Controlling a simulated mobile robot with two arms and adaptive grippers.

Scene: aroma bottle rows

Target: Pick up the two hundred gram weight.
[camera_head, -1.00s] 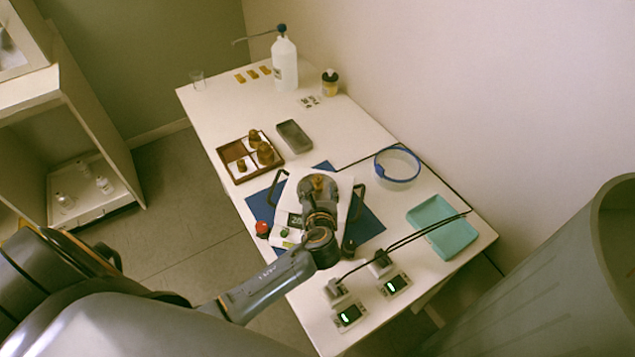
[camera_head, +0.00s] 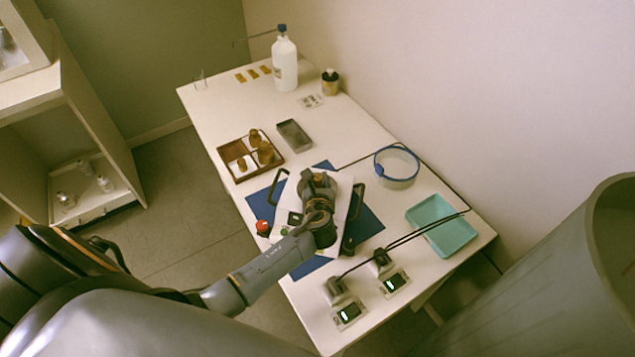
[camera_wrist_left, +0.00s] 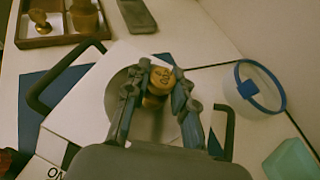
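A brass weight (camera_wrist_left: 160,78) with a dark marking on its top, too small to read surely, is between the fingertips of my left gripper (camera_wrist_left: 162,72). Both fingers lean in and appear to touch its sides. The weight (camera_head: 319,178) and the left gripper (camera_head: 318,190) also show in the head view, over the round pan (camera_wrist_left: 122,95) of a balance. The wrist hides most of the pan; I cannot tell whether the weight is clear of it. My right gripper is not in view.
The balance has black side handles (camera_head: 281,186) and stands on a blue mat (camera_head: 368,222). A brown tray (camera_head: 234,180) with brass weights, a grey dish (camera_head: 295,135), a blue-rimmed bowl (camera_head: 397,170), a teal tray (camera_head: 440,226) and two small displays (camera_head: 348,313) stand around it.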

